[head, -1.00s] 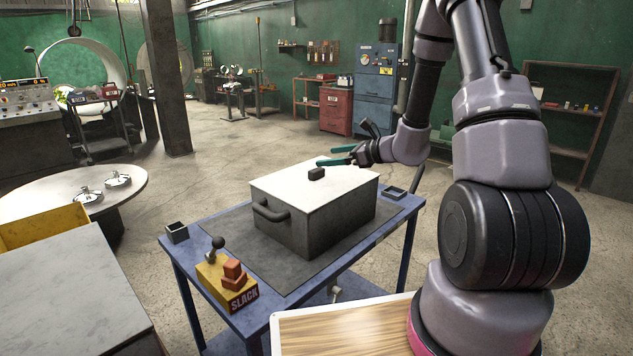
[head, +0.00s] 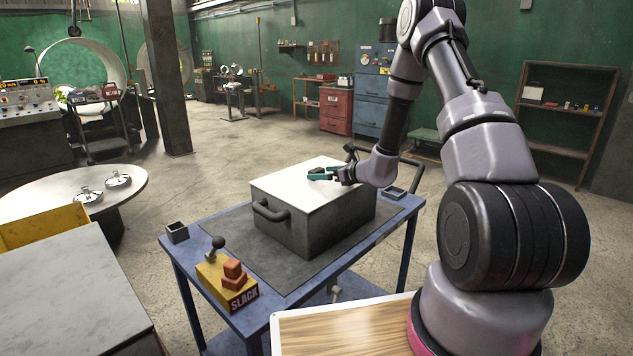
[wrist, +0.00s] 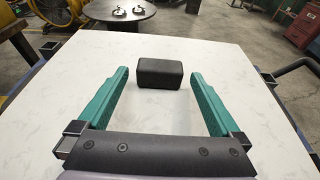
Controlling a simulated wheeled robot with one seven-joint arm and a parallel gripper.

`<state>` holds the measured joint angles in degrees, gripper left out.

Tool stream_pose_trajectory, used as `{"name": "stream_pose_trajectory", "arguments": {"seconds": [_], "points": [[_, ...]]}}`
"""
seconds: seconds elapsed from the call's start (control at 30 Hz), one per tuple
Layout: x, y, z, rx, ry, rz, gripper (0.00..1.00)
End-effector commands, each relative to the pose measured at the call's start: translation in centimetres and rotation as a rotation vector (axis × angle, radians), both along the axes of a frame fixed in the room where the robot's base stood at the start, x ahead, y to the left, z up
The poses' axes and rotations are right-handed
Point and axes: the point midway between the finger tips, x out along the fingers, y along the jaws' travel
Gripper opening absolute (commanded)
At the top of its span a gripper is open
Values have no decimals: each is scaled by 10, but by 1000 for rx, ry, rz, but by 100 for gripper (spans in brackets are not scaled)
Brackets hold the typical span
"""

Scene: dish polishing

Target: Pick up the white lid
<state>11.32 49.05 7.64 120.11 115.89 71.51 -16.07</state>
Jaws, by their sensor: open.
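The white lid (head: 293,189) lies flat on top of the dark grey box (head: 300,234) on the blue cart. Its black block handle (wrist: 160,73) stands on the lid and shows in the wrist view between the two teal fingers, near their tips. My gripper (head: 315,174) is low over the lid. In the wrist view my gripper (wrist: 159,76) is open, with a gap on each side of the handle. In the head view the handle is mostly hidden by the fingers.
A round table (head: 125,181) stands at the left.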

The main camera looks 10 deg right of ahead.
Motion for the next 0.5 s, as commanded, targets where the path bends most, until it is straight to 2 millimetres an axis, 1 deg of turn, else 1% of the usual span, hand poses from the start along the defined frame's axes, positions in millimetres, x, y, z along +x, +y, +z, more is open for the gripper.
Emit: {"name": "stream_pose_trajectory", "arguments": {"seconds": [0.03, 0.13, 0.4, 0.47, 0.5], "points": [[6, 4, -2, 1, -1, 0, 100], [12, 10, -5, 0, 0, 1, 100], [14, 11, -5, 0, 0, 0, 100], [14, 11, -5, 0, 0, 0, 77], [14, 11, -5, 0, 0, 0, 62]]}}
